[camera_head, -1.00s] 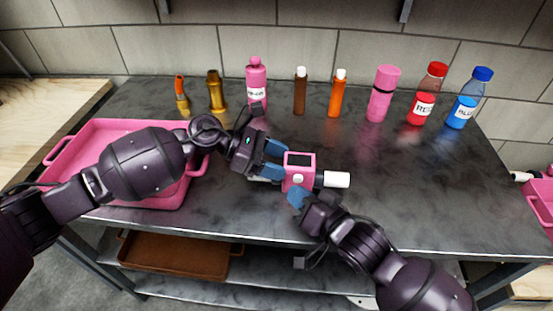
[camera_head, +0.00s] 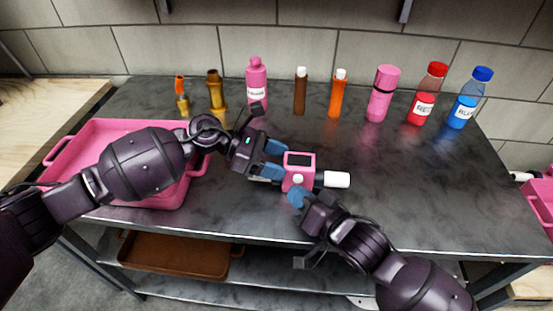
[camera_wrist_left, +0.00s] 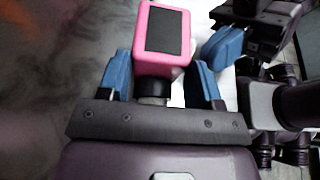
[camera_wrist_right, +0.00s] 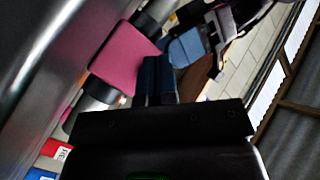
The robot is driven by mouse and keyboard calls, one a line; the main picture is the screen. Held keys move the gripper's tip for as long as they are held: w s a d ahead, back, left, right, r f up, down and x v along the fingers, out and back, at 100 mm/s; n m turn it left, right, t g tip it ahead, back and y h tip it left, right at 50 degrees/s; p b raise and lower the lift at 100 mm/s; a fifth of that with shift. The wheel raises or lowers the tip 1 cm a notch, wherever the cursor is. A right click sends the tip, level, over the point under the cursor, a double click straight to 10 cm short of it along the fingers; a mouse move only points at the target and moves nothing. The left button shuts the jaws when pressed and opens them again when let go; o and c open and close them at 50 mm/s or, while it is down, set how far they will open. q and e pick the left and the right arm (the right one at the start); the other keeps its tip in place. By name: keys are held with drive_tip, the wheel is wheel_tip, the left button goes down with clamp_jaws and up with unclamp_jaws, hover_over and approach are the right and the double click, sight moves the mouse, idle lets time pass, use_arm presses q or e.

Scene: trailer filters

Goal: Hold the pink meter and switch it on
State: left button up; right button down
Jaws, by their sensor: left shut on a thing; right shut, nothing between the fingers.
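A pink tray (camera_head: 110,130) stands at the left of the dark table (camera_head: 430,190). Along the back stand a pink bottle (camera_head: 256,83), brown (camera_head: 300,92) and orange (camera_head: 337,95) vials, a pink flask (camera_head: 382,95), and red (camera_head: 425,95) and blue (camera_head: 467,98) bottles.

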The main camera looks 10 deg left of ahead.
drive_tip(key=shift+w, duration=0.1)
idle(0.4)
drive_tip(key=shift+w, duration=0.5)
idle(0.5)
drive_tip(key=shift+s, duration=0.6)
drive_tip(key=shift+s, duration=3.05)
